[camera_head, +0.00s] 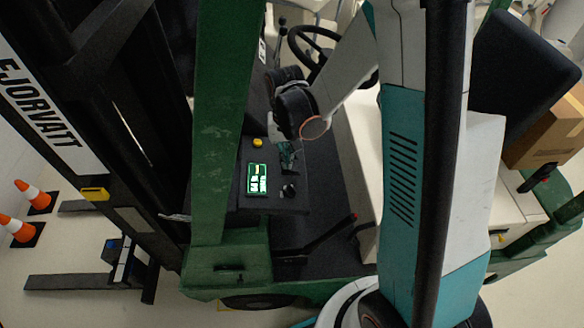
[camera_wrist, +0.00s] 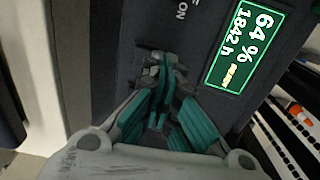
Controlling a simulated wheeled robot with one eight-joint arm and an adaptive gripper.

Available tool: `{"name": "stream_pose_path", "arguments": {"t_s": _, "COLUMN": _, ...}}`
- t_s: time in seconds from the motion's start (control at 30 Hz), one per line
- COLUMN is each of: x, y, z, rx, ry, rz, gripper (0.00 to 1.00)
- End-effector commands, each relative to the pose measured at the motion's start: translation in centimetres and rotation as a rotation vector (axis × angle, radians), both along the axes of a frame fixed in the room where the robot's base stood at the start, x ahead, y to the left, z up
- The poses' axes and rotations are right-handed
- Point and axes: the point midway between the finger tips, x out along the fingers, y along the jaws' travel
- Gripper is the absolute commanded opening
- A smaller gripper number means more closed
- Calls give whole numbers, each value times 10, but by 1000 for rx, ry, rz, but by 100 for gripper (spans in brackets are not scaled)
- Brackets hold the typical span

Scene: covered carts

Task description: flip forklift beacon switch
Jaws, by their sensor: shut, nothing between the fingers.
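The forklift's dark dash panel (camera_head: 272,203) carries a green-framed lit display (camera_head: 257,180), a yellow button (camera_head: 257,143) and a small black knob (camera_head: 289,190). My gripper (camera_head: 288,158) is over the right part of this panel, between the yellow button and the black knob. In the wrist view, my gripper (camera_wrist: 165,68) has its teal-padded fingers together and empty, with the tips close to the panel. The display (camera_wrist: 243,50) is right of the tips there. White lettering ending in "ON" (camera_wrist: 181,11) is just above them. I cannot make out the beacon switch; the fingers may cover it.
A green mast post (camera_head: 222,120) stands left of the panel. A black steering wheel (camera_head: 312,48) is behind my wrist. Orange cones (camera_head: 20,229) stand on the floor at far left; a cardboard box (camera_head: 548,135) is at right.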

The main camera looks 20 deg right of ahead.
Motion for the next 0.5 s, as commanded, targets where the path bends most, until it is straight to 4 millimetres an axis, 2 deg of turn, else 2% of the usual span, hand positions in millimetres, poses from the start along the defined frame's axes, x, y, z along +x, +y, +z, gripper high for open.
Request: {"name": "stream_pose_path", "arguments": {"t_s": 0.5, "x": 0, "y": 0, "z": -8, "rx": 0, "ry": 0, "rz": 0, "gripper": 0}}
